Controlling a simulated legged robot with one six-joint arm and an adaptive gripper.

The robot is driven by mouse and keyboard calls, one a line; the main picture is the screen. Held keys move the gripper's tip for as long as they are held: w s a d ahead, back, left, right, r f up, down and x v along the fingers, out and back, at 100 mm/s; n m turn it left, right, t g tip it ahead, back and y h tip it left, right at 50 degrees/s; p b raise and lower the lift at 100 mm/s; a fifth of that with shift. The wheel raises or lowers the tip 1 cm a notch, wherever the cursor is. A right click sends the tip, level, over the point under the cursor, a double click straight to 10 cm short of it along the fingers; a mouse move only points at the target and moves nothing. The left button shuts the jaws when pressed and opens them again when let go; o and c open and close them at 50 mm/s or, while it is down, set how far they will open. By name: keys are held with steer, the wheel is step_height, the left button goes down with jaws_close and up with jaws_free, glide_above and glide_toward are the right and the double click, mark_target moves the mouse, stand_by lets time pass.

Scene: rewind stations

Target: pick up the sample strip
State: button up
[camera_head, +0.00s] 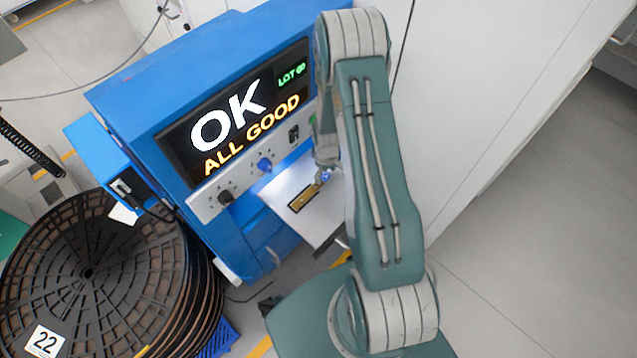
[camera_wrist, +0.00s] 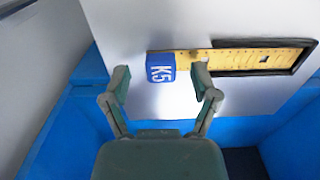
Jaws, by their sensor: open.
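The sample strip is a flat yellow strip (camera_wrist: 235,59) with a blue end block marked K5 (camera_wrist: 160,68). It lies on a pale shelf, its right part within a dark-edged recess (camera_wrist: 303,60). In the head view the strip (camera_head: 304,198) shows small on the shelf, its blue end near my gripper (camera_head: 325,172). In the wrist view my gripper (camera_wrist: 160,79) is open, its two fingertips on either side of the blue block in the picture. Nothing is between the fingers that I can see as held. I cannot tell how high the fingertips are above the shelf.
The shelf (camera_head: 318,222) belongs to a blue machine (camera_head: 130,95) whose screen (camera_head: 245,115) reads OK, ALL GOOD. Knobs line the panel above the shelf. Large black reels (camera_head: 75,250) stand at left. A white cabinet wall (camera_head: 500,90) rises at right; floor beyond it is clear.

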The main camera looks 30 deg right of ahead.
steer(key=shift+a+f, duration=0.1)
steer(key=shift+f, duration=0.15)
jaws_close()
steer(key=shift+r, duration=0.1)
